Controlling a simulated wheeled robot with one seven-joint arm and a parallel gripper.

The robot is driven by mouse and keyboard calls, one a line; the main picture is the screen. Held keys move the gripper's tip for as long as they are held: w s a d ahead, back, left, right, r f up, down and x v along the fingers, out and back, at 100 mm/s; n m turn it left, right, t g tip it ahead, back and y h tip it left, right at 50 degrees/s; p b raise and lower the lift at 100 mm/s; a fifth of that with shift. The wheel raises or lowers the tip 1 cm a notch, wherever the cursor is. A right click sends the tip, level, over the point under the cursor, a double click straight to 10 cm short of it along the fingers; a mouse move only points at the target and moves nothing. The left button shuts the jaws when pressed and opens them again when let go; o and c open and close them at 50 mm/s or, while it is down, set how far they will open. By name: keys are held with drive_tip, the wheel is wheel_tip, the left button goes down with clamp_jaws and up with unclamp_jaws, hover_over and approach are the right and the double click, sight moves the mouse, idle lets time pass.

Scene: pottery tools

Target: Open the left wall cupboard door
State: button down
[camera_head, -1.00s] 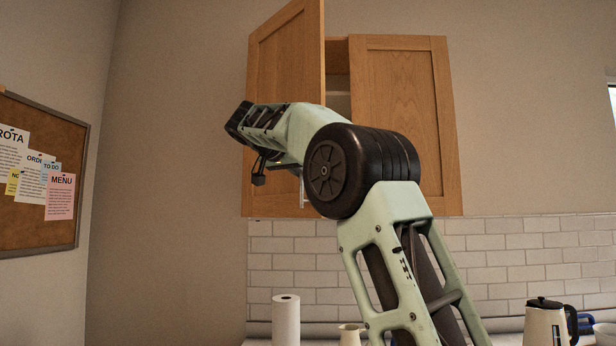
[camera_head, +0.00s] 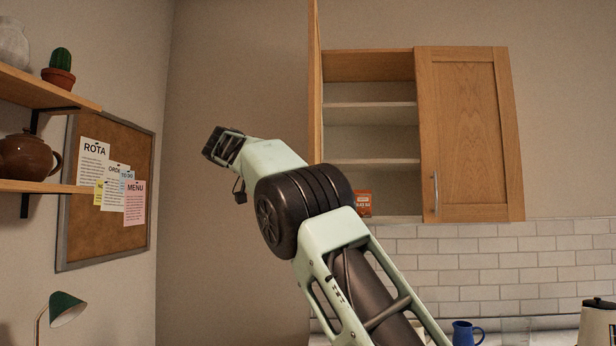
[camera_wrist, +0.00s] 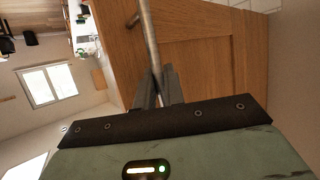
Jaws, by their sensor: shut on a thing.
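The left wall cupboard door (camera_head: 315,90) stands wide open. In the head view it is nearly edge-on at the left side of the cupboard (camera_head: 370,65). In the wrist view the wooden door (camera_wrist: 205,60) fills much of the picture, with its metal bar handle (camera_wrist: 150,40) running down between my fingers. My gripper (camera_wrist: 157,88) is shut on that handle. In the head view my fingers and the handle are hidden behind my arm. The lower part of the door is also covered by my arm.
The right cupboard door (camera_head: 467,130) is shut. The open side shows shelves (camera_head: 370,105) and a small orange box (camera_head: 364,203) at the bottom. At the left are a pinboard (camera_head: 110,235) and wall shelves (camera_head: 45,85) with a cactus and teapot. A green lamp (camera_head: 68,308) stands lower left.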

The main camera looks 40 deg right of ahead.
drive_tip(key=shift+w+a+r+p, duration=0.1)
drive_tip(key=shift+w+a+p, duration=0.4)
drive_tip(key=shift+w, duration=0.35)
drive_tip(key=shift+w+a+p, duration=0.45)
drive_tip(key=shift+w, duration=0.4)
drive_tip(key=c, duration=1.5)
unclamp_jaws()
drive_tip(key=shift+d, duration=0.1)
drive_tip(key=p+v, duration=0.9)
drive_tip(key=v, duration=0.8)
drive_tip(key=shift+a, duration=0.2)
